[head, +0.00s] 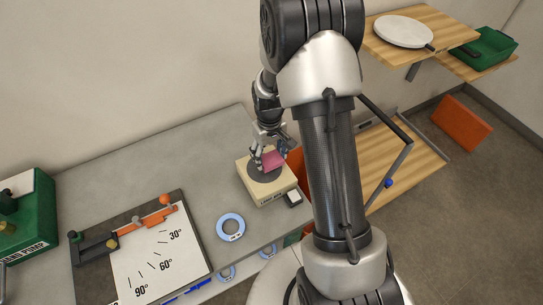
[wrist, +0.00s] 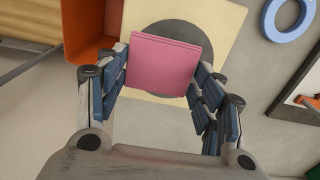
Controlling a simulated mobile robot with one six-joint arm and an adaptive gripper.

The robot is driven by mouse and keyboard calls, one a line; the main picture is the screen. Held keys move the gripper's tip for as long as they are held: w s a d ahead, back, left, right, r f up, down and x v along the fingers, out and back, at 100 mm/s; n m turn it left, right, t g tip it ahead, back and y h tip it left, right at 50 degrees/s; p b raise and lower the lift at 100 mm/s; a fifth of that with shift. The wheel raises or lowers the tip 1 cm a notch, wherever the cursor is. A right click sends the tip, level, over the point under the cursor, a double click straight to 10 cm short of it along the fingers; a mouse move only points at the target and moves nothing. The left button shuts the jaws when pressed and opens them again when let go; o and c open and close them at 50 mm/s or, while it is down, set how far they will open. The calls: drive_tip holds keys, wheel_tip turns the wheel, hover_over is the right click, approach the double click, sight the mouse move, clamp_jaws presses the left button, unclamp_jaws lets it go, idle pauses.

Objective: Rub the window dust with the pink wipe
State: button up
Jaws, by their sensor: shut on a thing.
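The pink wipe (head: 273,159) is a flat square pad. It is held between the fingers of my gripper (head: 264,149), and in the wrist view the wipe (wrist: 162,62) spans the gap between both fingertips. Below it is a beige box (head: 276,193) with a dark grey round window (head: 257,177) on top. In the wrist view the wipe covers much of the window (wrist: 211,47). I cannot tell whether the wipe touches the window. No dust can be made out on the part of the window that shows.
An orange bin (wrist: 82,42) stands close beside the box. A blue ring (head: 230,227) and an angle board (head: 150,262) lie on the grey bench (head: 150,150). A green pump (head: 30,220) is at far left.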

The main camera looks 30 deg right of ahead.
drive_tip(key=shift+w+d+r+p, duration=0.15)
drive_tip(key=shift+r+p, duration=0.35)
drive_tip(key=shift+r, duration=0.4)
drive_tip(key=shift+r+p, duration=0.8)
drive_tip(key=shift+r, duration=0.45)
